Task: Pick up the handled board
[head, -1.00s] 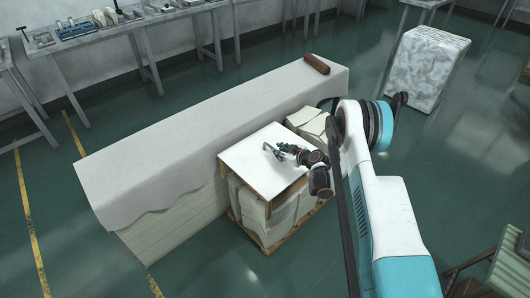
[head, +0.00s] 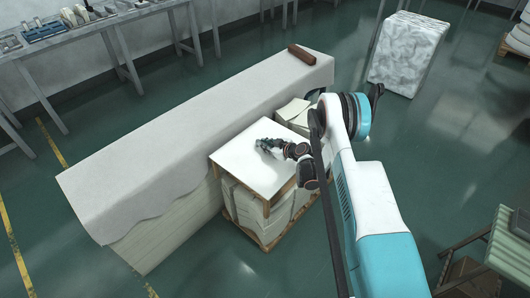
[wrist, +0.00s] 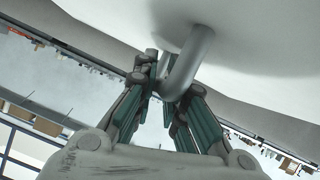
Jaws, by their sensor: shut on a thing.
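The handled board (head: 240,165) is a flat white panel with a wooden edge, at the top of a pallet stack in the head view. In the wrist view its white face (wrist: 265,40) fills the upper right, and its grey bent bar handle (wrist: 194,52) comes down between my fingers. My gripper (wrist: 172,90) is shut on this handle. In the head view my gripper (head: 265,144) is over the middle of the board, and the handle is largely hidden. I cannot tell whether the board is clear of the stack.
A long cloth-covered stack (head: 180,135) stands close at the left, with a brown block (head: 301,52) on its far end. White sheets (head: 292,112) lie just behind the board. A wrapped block (head: 405,55) stands at the far right. Open green floor (head: 225,262) lies in front.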

